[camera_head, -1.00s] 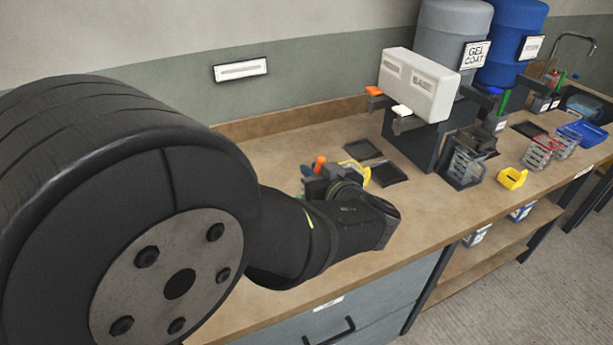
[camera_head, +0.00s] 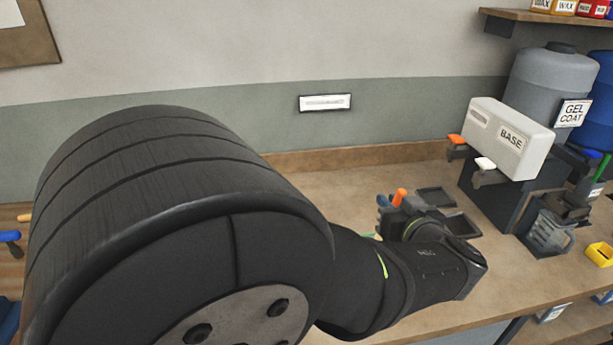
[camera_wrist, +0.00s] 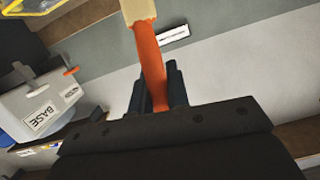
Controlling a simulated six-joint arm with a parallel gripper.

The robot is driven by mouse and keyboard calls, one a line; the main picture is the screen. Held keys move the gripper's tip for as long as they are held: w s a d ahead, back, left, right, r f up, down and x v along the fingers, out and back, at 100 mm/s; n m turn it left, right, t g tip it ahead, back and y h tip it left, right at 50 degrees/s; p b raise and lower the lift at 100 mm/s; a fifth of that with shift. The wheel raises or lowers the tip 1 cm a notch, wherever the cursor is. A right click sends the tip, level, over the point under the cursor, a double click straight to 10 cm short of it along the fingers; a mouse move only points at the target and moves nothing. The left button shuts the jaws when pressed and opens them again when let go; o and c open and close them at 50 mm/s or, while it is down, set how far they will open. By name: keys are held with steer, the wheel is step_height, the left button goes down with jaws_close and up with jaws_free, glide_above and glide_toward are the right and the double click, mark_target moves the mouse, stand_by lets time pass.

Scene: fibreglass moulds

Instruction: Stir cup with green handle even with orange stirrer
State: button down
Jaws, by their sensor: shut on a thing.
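My gripper (camera_wrist: 158,90) is shut on the orange stirrer (camera_wrist: 149,58). In the wrist view the stirrer's orange handle runs up from between the fingers to a pale, cream-coloured part at the top edge. In the head view the stirrer's orange end (camera_head: 400,196) sticks up above my gripper (camera_head: 393,212), over the bench. A small green patch (camera_head: 372,236) shows left of my gripper, mostly behind my arm; I cannot tell whether it is the cup's green handle. The cup's body is not clearly visible.
Two dark shallow trays (camera_head: 435,197) lie just beyond my gripper. A white BASE container (camera_head: 508,138) with orange and white taps stands on a dark stand at the right. A clear jug (camera_head: 548,232) and a yellow holder (camera_head: 600,254) are farther right. Bare bench (camera_head: 345,185) lies behind my arm.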

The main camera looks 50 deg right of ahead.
steer(key=shift+r, duration=0.1)
steer(key=shift+r, duration=2.4)
steer(key=shift+w, duration=0.1)
